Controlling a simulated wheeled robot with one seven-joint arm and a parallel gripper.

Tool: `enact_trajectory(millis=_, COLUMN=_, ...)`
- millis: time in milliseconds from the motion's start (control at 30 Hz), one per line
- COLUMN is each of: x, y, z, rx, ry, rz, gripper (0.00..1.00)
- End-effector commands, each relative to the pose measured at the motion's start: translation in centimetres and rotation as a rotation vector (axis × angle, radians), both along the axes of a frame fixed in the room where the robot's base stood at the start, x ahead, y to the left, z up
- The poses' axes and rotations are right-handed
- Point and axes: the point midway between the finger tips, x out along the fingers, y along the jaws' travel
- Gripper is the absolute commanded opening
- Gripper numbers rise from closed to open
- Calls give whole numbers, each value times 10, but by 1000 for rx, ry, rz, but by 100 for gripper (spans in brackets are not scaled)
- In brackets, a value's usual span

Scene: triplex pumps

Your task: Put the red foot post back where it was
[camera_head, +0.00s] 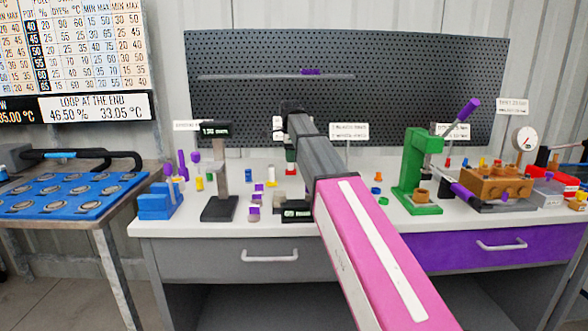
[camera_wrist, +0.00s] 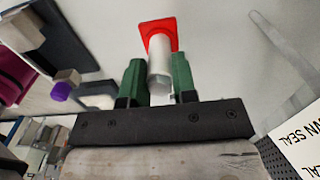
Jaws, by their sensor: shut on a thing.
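The red foot post shows in the wrist view as a pale grey shaft with a flared red foot (camera_wrist: 159,30). Its shaft stands between the two green fingers of my gripper (camera_wrist: 158,68), which are shut on it. The red foot points away from the wrist, past the fingertips, towards the pale bench top. I cannot tell whether the foot touches the bench. In the head view my dark gripper (camera_head: 290,148) is over the back middle of the bench, and my arm hides part of the area around it.
Small coloured parts lie on the white bench top (camera_head: 160,228). A dark stand (camera_head: 220,190) is left of my arm, and a green press (camera_head: 418,175) is right of it. A pegboard (camera_head: 400,85) rises behind. A white label card (camera_wrist: 300,145) is near the gripper.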

Motion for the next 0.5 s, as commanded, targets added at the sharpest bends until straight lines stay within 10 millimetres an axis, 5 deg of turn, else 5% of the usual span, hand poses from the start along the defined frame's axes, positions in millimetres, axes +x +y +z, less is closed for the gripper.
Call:
enact_trajectory(millis=267, x=8, y=-14, z=-13, rx=0, ry=0, rz=1, gripper=9)
enact_trajectory(millis=500, x=7, y=-14, z=-43, rx=0, ry=2, rz=1, gripper=9)
